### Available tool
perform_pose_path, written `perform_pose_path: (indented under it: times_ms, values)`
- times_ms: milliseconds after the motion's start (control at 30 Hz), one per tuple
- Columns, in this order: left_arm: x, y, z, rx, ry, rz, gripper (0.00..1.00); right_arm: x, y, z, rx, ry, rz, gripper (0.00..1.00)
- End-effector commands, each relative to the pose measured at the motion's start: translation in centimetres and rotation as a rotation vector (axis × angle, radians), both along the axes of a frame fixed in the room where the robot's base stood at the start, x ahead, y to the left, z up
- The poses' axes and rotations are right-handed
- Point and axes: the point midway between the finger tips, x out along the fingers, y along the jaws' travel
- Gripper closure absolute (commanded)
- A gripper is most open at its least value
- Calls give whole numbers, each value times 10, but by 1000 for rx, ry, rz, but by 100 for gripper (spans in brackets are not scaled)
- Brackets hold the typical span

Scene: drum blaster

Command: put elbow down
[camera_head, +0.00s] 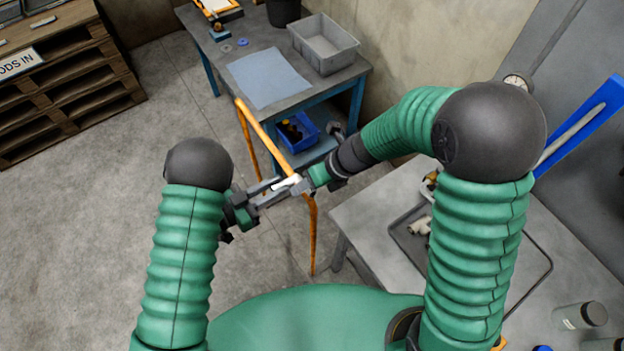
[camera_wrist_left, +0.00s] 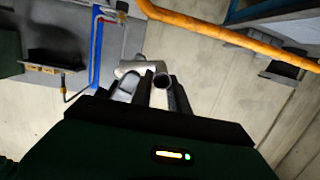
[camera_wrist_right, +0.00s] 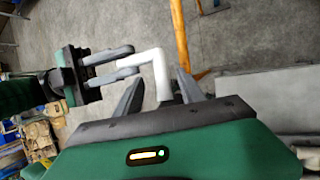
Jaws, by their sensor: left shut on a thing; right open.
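The elbow is a white bent pipe piece (camera_head: 291,183), held in the air between my two grippers in the head view. My left gripper (camera_head: 282,187) is shut on one of its legs. In the right wrist view the elbow (camera_wrist_right: 157,72) has one leg toward the left gripper's fingers and the other pointing down between my right gripper's (camera_wrist_right: 160,95) open fingers. The elbow (camera_wrist_left: 150,70) also shows in the left wrist view, one dark round opening facing the camera. My right gripper is close around the elbow's leg; contact is not clear.
A table (camera_head: 375,215) at the right bears a dark-rimmed tray (camera_head: 408,240) with pale fittings. Bottles stand at the lower right. A back workbench (camera_head: 345,75) carries a grey bin (camera_head: 323,45) and a blue-grey sheet. An orange bar (camera_head: 265,128) passes behind my grippers. Floor at left is clear.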

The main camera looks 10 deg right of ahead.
Motion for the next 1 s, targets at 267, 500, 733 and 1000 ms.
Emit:
perform_pose_path:
  times_ms: [267, 500, 733, 1000]
  values:
    - [0, 0, 0, 0, 0, 0, 100, 0, 0, 0, 0, 0, 0, 77]
    - [0, 0, 0, 1, 0, 0, 100, -1, 1, 1, 2, 1, 5, 100]
    - [0, 0, 0, 1, 0, 0, 62, -1, 1, 1, 2, 1, 5, 100]
    - [0, 0, 0, 0, 0, 0, 54, 0, 0, 1, 1, 0, 3, 100]
